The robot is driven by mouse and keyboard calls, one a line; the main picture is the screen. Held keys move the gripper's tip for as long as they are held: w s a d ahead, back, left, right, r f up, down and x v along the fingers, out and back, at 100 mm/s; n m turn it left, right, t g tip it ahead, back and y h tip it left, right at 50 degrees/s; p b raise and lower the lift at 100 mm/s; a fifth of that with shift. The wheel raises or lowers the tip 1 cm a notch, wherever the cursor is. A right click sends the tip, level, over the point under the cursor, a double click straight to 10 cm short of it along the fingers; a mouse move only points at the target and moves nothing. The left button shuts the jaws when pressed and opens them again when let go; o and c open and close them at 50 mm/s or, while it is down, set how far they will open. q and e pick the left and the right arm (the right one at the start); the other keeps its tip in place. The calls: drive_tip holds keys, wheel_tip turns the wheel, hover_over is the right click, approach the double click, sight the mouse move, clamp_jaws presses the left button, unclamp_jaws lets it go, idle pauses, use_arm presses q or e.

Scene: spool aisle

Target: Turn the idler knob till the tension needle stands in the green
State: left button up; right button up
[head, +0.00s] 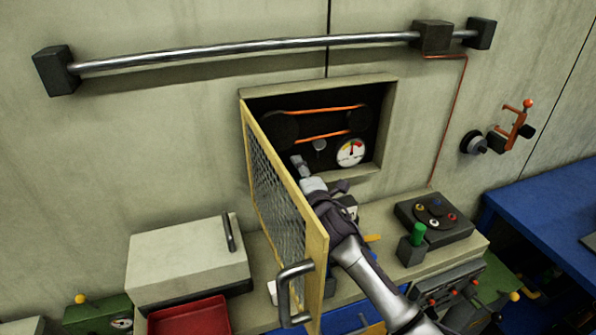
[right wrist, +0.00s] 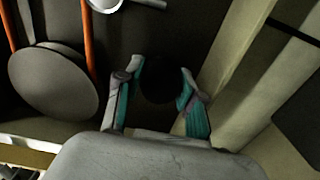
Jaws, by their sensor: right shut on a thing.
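The tension gauge (head: 351,152), a white dial with a red mark, sits at the lower right of the wall recess. Its needle is too small to read for certain. My right gripper (head: 300,164) reaches into the recess past the open mesh door. In the right wrist view its teal-padded fingers (right wrist: 158,88) are shut on a dark round knob (right wrist: 158,80), which looks like the idler knob. The knob is hidden by the gripper in the head view. An orange belt (head: 322,135) runs between dark pulleys behind it. My left gripper is not in view.
The yellow-framed mesh door (head: 318,250) stands open close along the left of my right arm. The recess frame (head: 388,125) bounds the right side. Below are a counter with a control box (head: 434,215), a green knob (head: 418,231) and a red tray (head: 190,318).

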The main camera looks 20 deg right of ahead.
idle(0.3)
drive_tip(key=o, duration=1.1)
drive_tip(key=shift+o, duration=0.2)
